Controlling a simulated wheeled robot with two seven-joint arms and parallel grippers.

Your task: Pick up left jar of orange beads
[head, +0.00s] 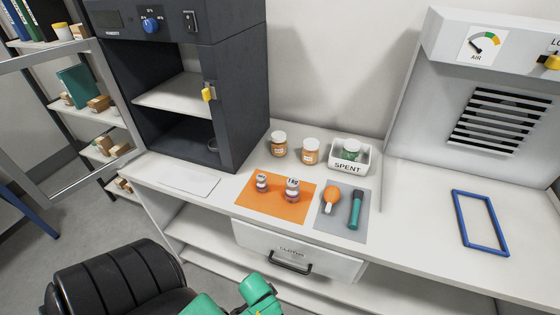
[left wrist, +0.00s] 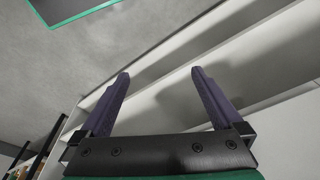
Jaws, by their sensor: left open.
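Two jars with orange contents stand side by side at the back of the white worktop in the head view. The left jar of orange beads (head: 279,147) has a pale lid and a label and stands just right of the dark cabinet. The right jar (head: 310,153) stands between it and the SPENT tray. Both are upright. My left gripper (left wrist: 163,100) shows in the left wrist view with its two dark fingers wide apart and nothing between them. It is away from the jars, facing white shelf edges. My right gripper is not in view.
The dark cabinet (head: 240,100) stands open at the left. The SPENT tray (head: 348,168) holds a green jar (head: 350,149). Two small jars stand on the orange mat (head: 275,212). A grey mat (head: 342,225) holds an orange bulb and a green tool. A blue frame (head: 480,222) lies right.

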